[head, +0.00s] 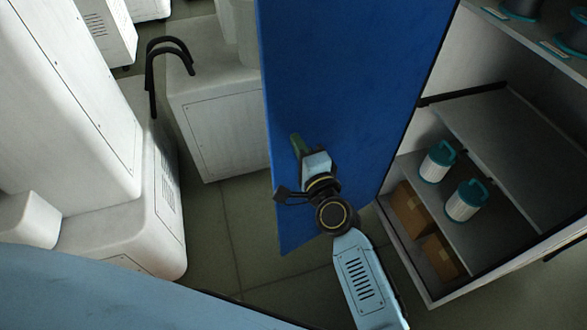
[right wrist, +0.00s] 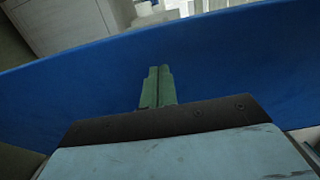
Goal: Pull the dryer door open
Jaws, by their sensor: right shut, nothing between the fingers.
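The dryer door (head: 350,80) is a tall blue panel that stands swung out from the shelved cabinet, with the inside of the cabinet showing to its right. It also shows in the right wrist view (right wrist: 230,65) as a wide blue band across the picture. My right gripper (head: 297,142) is in front of the lower part of the door, near its left edge. Its green fingers (right wrist: 158,75) are shut together with nothing between them. I cannot tell whether they touch the panel. No handle shows on the visible face. My left gripper is out of view.
The open cabinet (head: 490,120) holds white filter canisters (head: 437,162) with teal tops and brown boxes (head: 410,212). White machines (head: 120,215) stand at left, one behind with a black hose (head: 152,75). Bare tiled floor (head: 225,250) lies between them and the door.

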